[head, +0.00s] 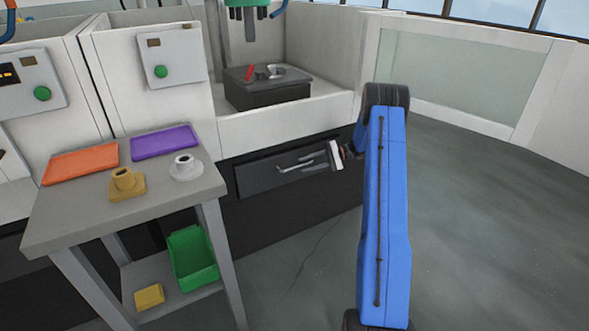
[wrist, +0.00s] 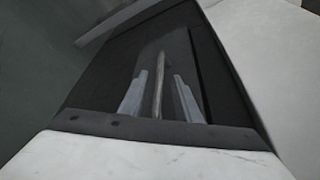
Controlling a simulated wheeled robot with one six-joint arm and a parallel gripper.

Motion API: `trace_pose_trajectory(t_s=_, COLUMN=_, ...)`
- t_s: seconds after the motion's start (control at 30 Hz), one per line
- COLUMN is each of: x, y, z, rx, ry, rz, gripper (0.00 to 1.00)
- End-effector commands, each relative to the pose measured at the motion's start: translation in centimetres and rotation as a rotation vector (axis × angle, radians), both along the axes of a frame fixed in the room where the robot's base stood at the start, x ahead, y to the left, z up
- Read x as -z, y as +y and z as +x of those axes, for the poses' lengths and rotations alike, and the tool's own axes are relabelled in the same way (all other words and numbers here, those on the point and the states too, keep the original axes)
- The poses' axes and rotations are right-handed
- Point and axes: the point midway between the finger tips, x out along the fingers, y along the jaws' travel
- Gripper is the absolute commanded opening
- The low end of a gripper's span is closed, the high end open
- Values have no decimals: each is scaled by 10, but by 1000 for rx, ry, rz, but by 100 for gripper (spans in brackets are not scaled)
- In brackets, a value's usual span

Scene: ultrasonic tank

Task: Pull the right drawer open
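The right drawer (head: 256,181) is a dark grey front panel low in the cabinet under the machine with the green head. It looks shut. Its pale bar handle (head: 290,167) runs across the front. My gripper (head: 305,163) reaches in from the right, with its fingers at the right part of the handle. In the wrist view my gripper (wrist: 161,95) is open, and the handle (wrist: 158,85) lines up in the gap between the two fingers, with space on both sides. The exact depth of the fingertips around the handle is hard to tell.
A grey table (head: 75,205) stands left of the drawer, with orange and purple trays and two flanged parts on top. A green bin (head: 192,258) and a yellow block (head: 149,296) are on its lower shelf. The floor (head: 300,265) before the drawer is clear.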

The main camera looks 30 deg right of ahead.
Motion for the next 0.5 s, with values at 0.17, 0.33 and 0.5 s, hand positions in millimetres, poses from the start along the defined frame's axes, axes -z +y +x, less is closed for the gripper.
trace_pose_trajectory(t_s=0.17, x=6, y=29, z=8, rx=-1, ry=1, rz=1, gripper=30)
trace_pose_trajectory(t_s=0.33, x=11, y=47, z=14, rx=-1, ry=1, rz=1, gripper=30)
trace_pose_trajectory(t_s=0.5, x=13, y=55, z=16, rx=0, ry=0, rz=0, gripper=30)
